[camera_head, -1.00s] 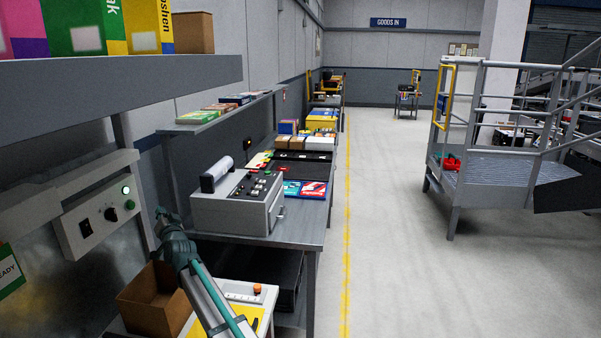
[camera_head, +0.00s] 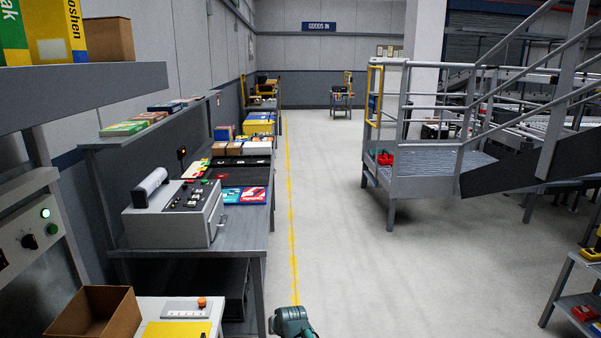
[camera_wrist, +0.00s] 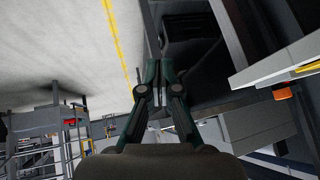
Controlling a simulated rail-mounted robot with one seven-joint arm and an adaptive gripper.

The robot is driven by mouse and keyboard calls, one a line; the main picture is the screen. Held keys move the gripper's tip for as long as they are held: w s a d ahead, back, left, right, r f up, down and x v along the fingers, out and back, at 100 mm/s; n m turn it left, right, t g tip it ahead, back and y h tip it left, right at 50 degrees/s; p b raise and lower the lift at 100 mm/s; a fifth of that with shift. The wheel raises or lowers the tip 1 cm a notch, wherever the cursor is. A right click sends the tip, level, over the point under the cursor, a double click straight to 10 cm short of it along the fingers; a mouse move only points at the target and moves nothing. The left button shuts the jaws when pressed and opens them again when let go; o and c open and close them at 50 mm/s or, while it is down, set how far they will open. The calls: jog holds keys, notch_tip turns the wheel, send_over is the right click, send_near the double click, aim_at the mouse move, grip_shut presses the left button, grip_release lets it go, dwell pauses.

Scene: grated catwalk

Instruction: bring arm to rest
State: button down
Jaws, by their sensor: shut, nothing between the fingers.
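In the wrist view my gripper (camera_wrist: 157,72) points away from the camera, its two dark green fingers together at the tips with nothing between them. Behind the fingertips are the grey floor, the yellow line and the dark underside of a workbench. In the head view only a teal part of my arm (camera_head: 291,322) shows at the bottom edge, right of the bench. The fingers are not visible there.
A grey bench (camera_head: 238,240) carries a grey machine (camera_head: 172,217). An open cardboard box (camera_head: 95,314) sits at lower left, under a shelf (camera_head: 70,95). A railed metal platform (camera_head: 430,164) stands right of the aisle. The floor (camera_head: 350,260) between is clear.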

jog(key=s+d+f+m+g+h, duration=0.1)
jog(key=s+d+f+g+h, duration=0.2)
jog(key=s+d, duration=0.95)
jog(key=s+d+f+m+g+h, duration=0.1)
jog(key=s+d+f+g, duration=0.3)
jog(key=s+d, duration=0.8)
jog(key=s+f+g, duration=0.2)
jog(key=s+f, duration=0.4)
jog(key=s, duration=0.3)
jog(key=s+d+f+g, duration=0.1)
jog(key=s+f+g, duration=0.1)
jog(key=s+f, duration=0.5)
jog(key=s+f+g, duration=0.2)
jog(key=s+f, duration=0.4)
jog(key=s, duration=0.6)
jog(key=shift+s+d+f, duration=0.15)
jog(key=shift+s+f, duration=0.15)
jog(key=shift+f, duration=0.1)
